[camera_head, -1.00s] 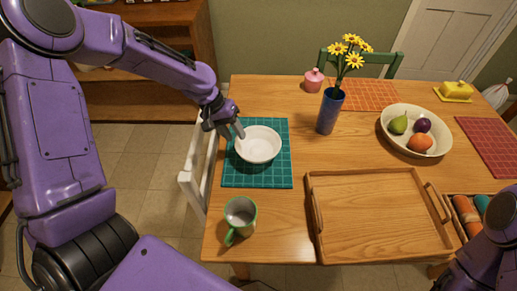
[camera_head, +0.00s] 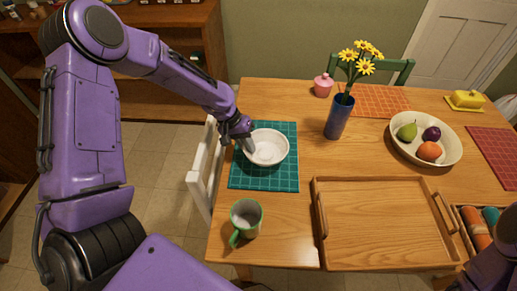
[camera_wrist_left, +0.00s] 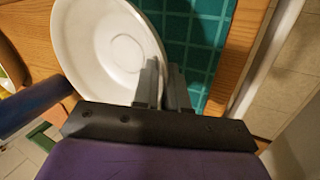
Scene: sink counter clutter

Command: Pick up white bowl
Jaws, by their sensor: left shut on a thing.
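The white bowl (camera_head: 268,147) sits upright on the teal checked placemat (camera_head: 262,184) at the left part of the table. My left gripper (camera_head: 247,144) is at the bowl's left rim, shut on it. In the left wrist view the bowl (camera_wrist_left: 105,45) lies at the fingers, and the left gripper (camera_wrist_left: 163,85) has the rim between its fingertips. I cannot tell whether the bowl's base touches the mat. My right arm shows at the lower right corner of the head view, but its gripper is out of the picture.
A green-handled mug (camera_head: 246,217) stands in front of the mat. A wooden tray (camera_head: 385,222) lies to the right. A blue vase (camera_head: 338,117) with yellow flowers stands behind. A large fruit bowl (camera_head: 449,147) is at the right. A white chair (camera_head: 202,176) stands at the table's left edge.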

